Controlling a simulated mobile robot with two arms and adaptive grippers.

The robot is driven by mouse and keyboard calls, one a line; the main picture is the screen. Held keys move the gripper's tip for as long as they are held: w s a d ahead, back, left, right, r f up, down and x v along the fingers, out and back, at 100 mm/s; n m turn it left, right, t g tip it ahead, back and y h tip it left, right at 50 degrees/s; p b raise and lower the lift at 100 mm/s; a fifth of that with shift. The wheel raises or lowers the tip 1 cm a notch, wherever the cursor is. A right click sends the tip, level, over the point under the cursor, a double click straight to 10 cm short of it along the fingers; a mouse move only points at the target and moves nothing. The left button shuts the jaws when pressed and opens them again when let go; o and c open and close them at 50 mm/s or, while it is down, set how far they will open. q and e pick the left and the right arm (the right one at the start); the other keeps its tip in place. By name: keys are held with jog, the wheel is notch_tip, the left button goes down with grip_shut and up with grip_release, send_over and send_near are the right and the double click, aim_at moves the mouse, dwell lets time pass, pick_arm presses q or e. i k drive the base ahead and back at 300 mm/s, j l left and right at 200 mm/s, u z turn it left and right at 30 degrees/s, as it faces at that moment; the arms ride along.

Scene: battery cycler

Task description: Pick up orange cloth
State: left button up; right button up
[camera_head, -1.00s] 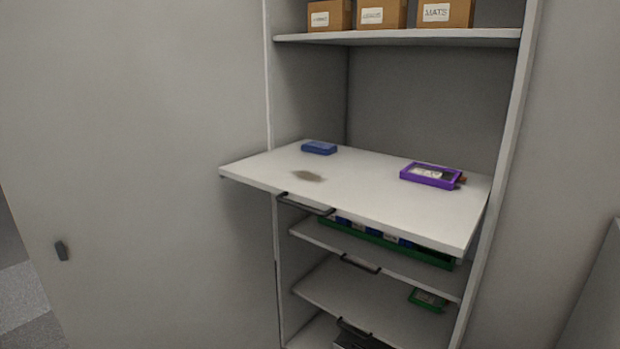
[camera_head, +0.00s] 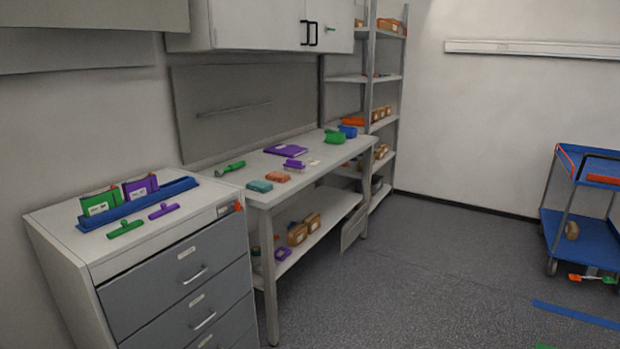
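A small flat orange piece (camera_head: 278,177) lies on the workbench (camera_head: 325,160) beside a similar teal piece (camera_head: 259,186). It could be a folded cloth, but it is too small to tell. Another flat orange thing (camera_head: 603,179) lies on the top tray of the blue cart at the right; I cannot tell what it is. Neither of my grippers is in view.
A grey drawer cabinet (camera_head: 70,222) stands at the front left, holding a blue rack (camera_head: 137,205) with green and purple items. A shelf rack (camera_head: 386,82) stands beyond the bench. The blue cart (camera_head: 552,228) stands at the right. The grey floor (camera_head: 430,270) between is mostly clear.

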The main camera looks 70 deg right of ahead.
aim_at(276, 176)
jog(key=z, duration=2)
jog(key=i+l+u, duration=0.15)
jog(key=u, duration=0.3)
jog(key=i+l+u, duration=0.25)
jog(key=u, duration=0.25)
jog(key=i+l+u, duration=0.1)
jog(key=l, duration=0.3)
jog(key=i+l+u, duration=0.1)
jog(key=i+l, duration=0.15)
jog(key=l, duration=0.15)
jog(key=i+l+u, duration=0.1)
jog(key=l, duration=0.3)
jog(key=i+l+u, duration=0.1)
jog(key=l, duration=0.35)
jog(key=i+l+u, duration=0.1)
jog(key=i+l, duration=0.15)
jog(key=l, duration=0.2)
jog(key=i+l+u, duration=0.1)
jog(key=l, duration=0.35)
